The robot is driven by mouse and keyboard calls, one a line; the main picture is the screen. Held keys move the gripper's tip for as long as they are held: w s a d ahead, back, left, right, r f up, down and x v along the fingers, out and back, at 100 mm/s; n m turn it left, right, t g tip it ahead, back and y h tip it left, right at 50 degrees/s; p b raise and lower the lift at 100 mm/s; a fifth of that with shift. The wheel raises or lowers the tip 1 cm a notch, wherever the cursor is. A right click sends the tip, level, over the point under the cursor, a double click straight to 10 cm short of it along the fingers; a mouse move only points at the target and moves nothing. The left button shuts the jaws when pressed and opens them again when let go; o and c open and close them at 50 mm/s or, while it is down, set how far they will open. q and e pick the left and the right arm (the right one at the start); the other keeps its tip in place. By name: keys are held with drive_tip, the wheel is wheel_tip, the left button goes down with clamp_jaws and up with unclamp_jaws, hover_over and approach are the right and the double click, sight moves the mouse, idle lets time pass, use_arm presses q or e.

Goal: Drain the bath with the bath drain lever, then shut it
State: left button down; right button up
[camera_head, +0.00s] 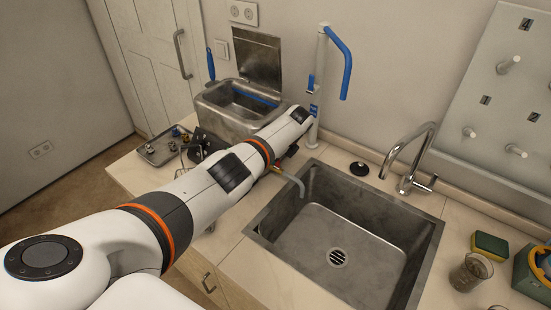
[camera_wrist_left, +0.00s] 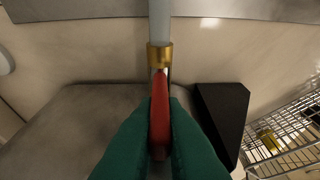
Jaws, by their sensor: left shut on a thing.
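The bath (camera_head: 226,120) is a steel box with its lid (camera_head: 259,58) raised, on the counter left of the sink. My left arm reaches across its front and hides its lower part. The red drain lever (camera_wrist_left: 159,110) shows in the left wrist view, below a brass fitting (camera_wrist_left: 160,55) and a pale pipe (camera_wrist_left: 160,20). The green fingers of my left gripper (camera_wrist_left: 160,125) are shut on the lever from both sides. In the head view a bent drain spout (camera_head: 291,182) points over the sink's left edge; the left fingers are hidden there. My right gripper is not in view.
The steel sink (camera_head: 320,255) has a round drain, with a tap (camera_head: 410,160) behind it. A stand with a blue arm (camera_head: 319,85) rises beside the bath. A metal tray (camera_head: 150,155) lies left. A sponge (camera_head: 490,245) and beaker (camera_head: 470,272) stand right.

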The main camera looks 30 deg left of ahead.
use_arm(q)
drive_tip(key=shift+s+f, duration=0.1)
drive_tip(key=c, duration=1.5)
unclamp_jaws()
drive_tip(key=shift+d+r, duration=0.15)
drive_tip(key=shift+r, duration=0.3)
drive_tip(key=v, duration=1.1)
drive_tip(key=shift+d, duration=0.1)
drive_tip(key=shift+f, duration=0.1)
